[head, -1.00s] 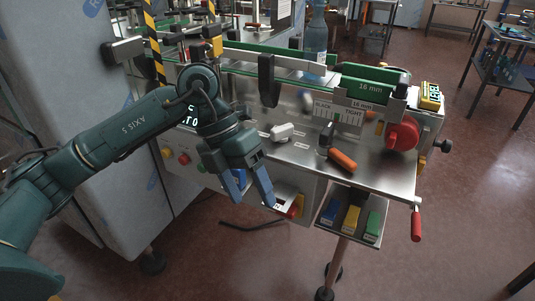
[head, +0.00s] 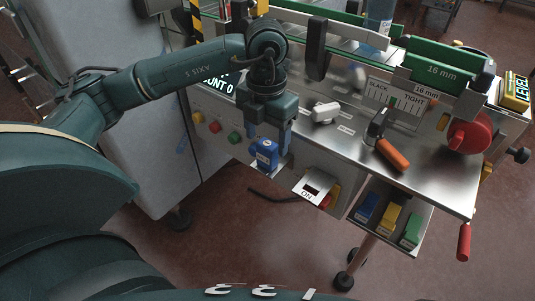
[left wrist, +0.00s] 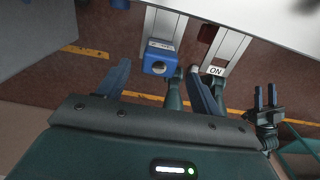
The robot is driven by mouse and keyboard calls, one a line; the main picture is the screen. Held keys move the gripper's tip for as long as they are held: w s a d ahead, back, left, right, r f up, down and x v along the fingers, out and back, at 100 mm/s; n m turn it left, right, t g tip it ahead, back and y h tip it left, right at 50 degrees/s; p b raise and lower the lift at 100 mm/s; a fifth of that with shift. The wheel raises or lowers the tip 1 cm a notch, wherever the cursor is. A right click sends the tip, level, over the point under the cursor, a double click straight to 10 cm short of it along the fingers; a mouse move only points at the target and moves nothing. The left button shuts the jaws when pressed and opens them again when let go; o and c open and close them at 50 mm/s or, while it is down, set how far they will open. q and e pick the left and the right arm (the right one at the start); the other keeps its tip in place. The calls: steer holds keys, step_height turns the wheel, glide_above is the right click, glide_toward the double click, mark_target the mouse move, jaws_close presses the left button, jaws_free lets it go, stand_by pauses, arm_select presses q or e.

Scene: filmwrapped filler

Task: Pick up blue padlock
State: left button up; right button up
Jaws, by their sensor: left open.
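In the left wrist view the blue padlock (left wrist: 160,60) sits at the end of a pale metal plate. My left gripper (head: 269,143) is open and pointed down over the padlock. In the left wrist view my left gripper (left wrist: 158,68) has one finger on each side of the padlock, with gaps visible. The padlock's shackle is not clearly visible. My right gripper (left wrist: 265,97) shows small in the left wrist view, its two fingers apart and empty.
An ON switch plate (head: 316,188) sits right of the padlock. A low tray (head: 418,243) holds blue, yellow and green blocks. On the steel worktop (head: 349,125) are a white part (head: 325,112) and an orange-handled lever (head: 392,154). Open floor lies below.

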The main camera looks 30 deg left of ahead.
mark_target(267, 143)
arm_select(q)
steer(key=f, duration=0.5)
steer(key=shift+w+f, duration=0.15)
steer(key=shift+w, duration=0.15)
steer(key=c, duration=1.2)
steer(key=shift+c, duration=0.2)
